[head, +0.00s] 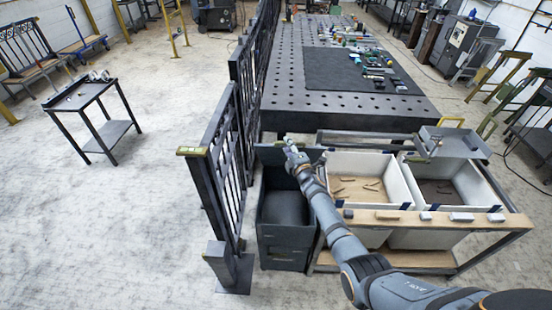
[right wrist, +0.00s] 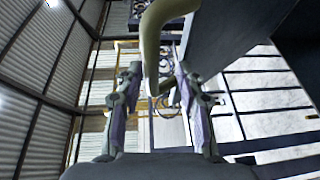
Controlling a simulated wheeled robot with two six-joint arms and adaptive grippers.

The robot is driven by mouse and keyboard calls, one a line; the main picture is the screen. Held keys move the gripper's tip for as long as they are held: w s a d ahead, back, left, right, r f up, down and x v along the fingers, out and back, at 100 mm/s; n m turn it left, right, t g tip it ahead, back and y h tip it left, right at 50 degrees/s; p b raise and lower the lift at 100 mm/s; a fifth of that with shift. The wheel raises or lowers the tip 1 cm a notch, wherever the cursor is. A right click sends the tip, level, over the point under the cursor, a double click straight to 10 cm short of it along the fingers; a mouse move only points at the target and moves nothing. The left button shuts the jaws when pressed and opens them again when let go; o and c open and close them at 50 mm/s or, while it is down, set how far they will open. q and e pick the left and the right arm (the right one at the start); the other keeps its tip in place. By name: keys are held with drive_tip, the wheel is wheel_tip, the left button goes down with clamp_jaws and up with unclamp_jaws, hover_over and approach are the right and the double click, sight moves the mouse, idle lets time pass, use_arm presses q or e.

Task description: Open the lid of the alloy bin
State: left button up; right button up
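The dark bin (head: 286,238), which I take as the alloy bin, stands beside the dark fence. Its dark lid (head: 271,154) stands raised at the back edge, and the inside shows from above. My right gripper (head: 291,151) is at the lid's top, its arm crossing the bin's right side. In the right wrist view the fingers (right wrist: 158,88) are apart, with an olive curved handle (right wrist: 152,45) between them. A dark panel (right wrist: 235,35), likely the lid, lies to the right. Whether a finger touches the handle is unclear. My left gripper is out of view.
Two white bins (head: 345,164) with small pieces sit in a wooden-edged frame on the right. A metal tray (head: 455,143) is behind them. A perforated table (head: 290,85) stands farther back, and a dark fence (head: 226,165) runs along the left. The left floor is mostly free.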

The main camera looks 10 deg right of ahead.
drive_tip(key=shift+s+d+f, duration=0.25)
drive_tip(key=shift+s+f, duration=0.35)
drive_tip(key=shift+s, duration=0.2)
